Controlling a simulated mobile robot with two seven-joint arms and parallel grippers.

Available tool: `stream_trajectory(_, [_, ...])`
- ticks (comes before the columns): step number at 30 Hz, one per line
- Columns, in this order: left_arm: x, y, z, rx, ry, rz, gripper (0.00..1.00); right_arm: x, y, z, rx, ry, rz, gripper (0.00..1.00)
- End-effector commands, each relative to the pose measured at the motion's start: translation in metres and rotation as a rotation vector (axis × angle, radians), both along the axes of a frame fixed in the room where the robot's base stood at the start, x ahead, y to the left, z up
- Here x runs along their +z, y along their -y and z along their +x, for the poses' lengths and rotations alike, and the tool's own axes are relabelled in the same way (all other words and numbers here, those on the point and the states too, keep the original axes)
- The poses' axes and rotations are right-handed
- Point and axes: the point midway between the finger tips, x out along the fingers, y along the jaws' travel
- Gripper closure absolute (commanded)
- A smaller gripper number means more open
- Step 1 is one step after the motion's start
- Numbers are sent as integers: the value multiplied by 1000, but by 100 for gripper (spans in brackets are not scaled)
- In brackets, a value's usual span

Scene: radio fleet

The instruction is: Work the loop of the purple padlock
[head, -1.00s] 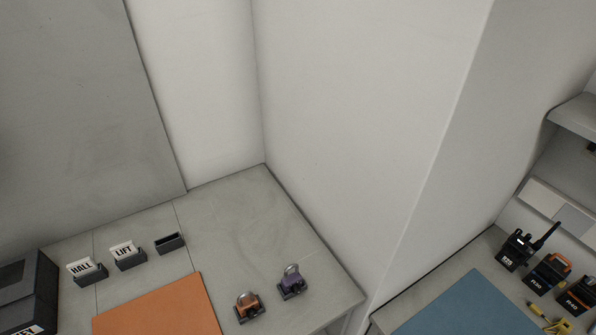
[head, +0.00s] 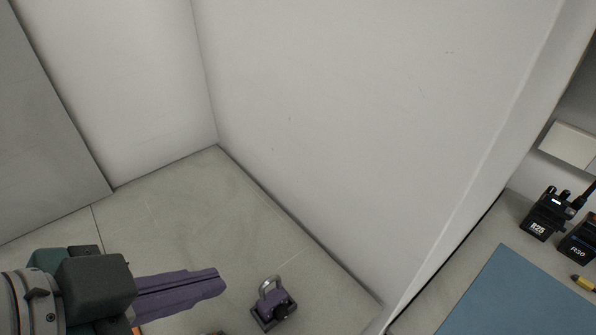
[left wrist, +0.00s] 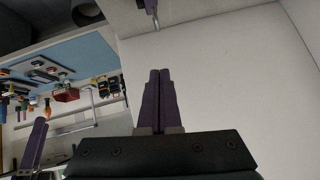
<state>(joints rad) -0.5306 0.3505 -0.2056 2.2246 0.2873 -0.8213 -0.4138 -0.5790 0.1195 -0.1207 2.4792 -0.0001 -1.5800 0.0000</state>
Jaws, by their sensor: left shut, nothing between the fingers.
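The purple padlock (head: 273,311) stands on the grey tabletop near its right edge in the head view. Its grey metal loop (head: 269,284) sticks up from the body. My left gripper (head: 222,281) comes in from the left with its purple fingers shut and empty. Its tips are to the left of the padlock and apart from it in the picture. In the left wrist view the same fingers (left wrist: 159,73) lie together with nothing between them. A purple finger-like part (left wrist: 36,143), which looks like my right gripper, shows at the lower left there; its jaw state is unclear.
White walls stand behind and to the right of the tabletop (head: 200,200). A blue mat (head: 525,295) and radios (head: 547,213) are on another surface at the right, beyond the wall corner. The tabletop behind the padlock is clear.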

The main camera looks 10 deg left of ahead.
Motion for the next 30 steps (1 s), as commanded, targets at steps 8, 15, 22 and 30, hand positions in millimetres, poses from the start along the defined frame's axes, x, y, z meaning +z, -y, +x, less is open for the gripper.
stream_trajectory(8, [-2, 1, 3, 3, -1, -1, 100, 0, 0, -1, 0, -1, -1, 3])
stream_trajectory(15, [-27, 13, 26, 5, -2, -3, 100, -1, 1, -1, 0, -2, -1, 3])
stream_trajectory(22, [-61, 29, 57, 3, -2, -3, 100, -6, 1, -1, 0, -1, -2, 3])
stream_trajectory(30, [-98, 28, 68, 2, -5, 0, 100, -12, 1, -1, 0, -1, -2, 3])
